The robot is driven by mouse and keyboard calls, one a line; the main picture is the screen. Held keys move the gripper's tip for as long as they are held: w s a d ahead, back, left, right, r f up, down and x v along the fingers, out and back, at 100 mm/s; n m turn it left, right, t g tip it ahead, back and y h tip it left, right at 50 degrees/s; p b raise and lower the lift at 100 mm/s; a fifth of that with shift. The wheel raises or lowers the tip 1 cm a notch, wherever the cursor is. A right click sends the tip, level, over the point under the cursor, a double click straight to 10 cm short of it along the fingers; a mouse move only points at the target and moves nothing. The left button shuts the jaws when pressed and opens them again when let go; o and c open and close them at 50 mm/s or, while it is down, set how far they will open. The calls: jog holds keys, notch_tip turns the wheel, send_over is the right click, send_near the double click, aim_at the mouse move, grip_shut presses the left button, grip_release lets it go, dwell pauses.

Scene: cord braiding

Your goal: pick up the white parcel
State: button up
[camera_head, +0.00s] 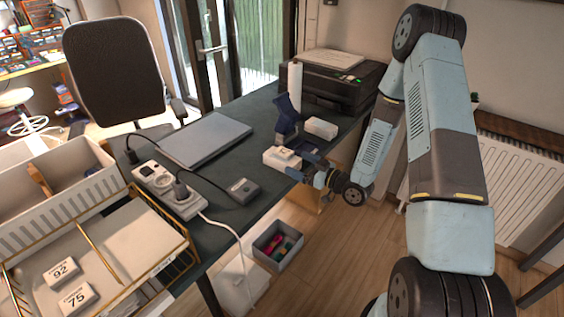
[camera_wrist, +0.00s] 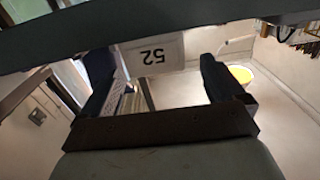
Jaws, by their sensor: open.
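A white parcel (camera_head: 278,159) lies near the front edge of the dark desk, with a small raised piece or label on top. My gripper (camera_head: 303,166) is beside it at the desk edge, its dark blue fingers open. In the wrist view, a white face marked "52" (camera_wrist: 153,54), upside down, shows between and beyond the two open fingers (camera_wrist: 155,68); it appears to be this parcel. I cannot tell whether the fingers touch it. A second white parcel (camera_head: 321,128) lies farther back, near the printer.
A blue object (camera_head: 286,117) stands behind the near parcel. A black printer (camera_head: 330,84), a laptop (camera_head: 206,138) and a power strip (camera_head: 170,192) with cables are on the desk (camera_head: 233,212). A wire tray (camera_head: 125,243) holds labelled white pieces. A grey bin (camera_head: 278,246) stands below.

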aim_at(286, 158)
jog(key=shift+f+x, duration=0.2)
jog(key=shift+x, duration=2.95)
jog(key=shift+w+d, duration=0.1)
jog(key=shift+w, duration=0.05)
jog(key=c, duration=1.1)
